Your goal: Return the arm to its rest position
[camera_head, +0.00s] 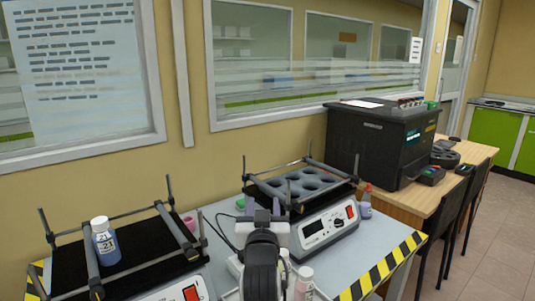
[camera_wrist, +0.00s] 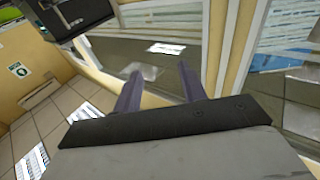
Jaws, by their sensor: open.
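My gripper (camera_head: 264,208) is at the bottom centre of the head view, at the end of my raised arm, in front of the right-hand shaker. In the wrist view my gripper (camera_wrist: 159,70) has its two dark fingers apart, with nothing held between them. The wrist camera looks across the room at a tilt, toward a window and wall. In the head view my wrist hides part of the table and the left edge of the right-hand shaker.
A bottle labelled 21 (camera_head: 105,242) stands on the left shaker (camera_head: 150,262). The right shaker (camera_head: 326,230) carries a holed rack (camera_head: 300,182). A whitish bottle (camera_head: 304,283) stands close beside my arm. A black machine (camera_head: 378,143) sits on a wooden table (camera_head: 440,197) with chairs.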

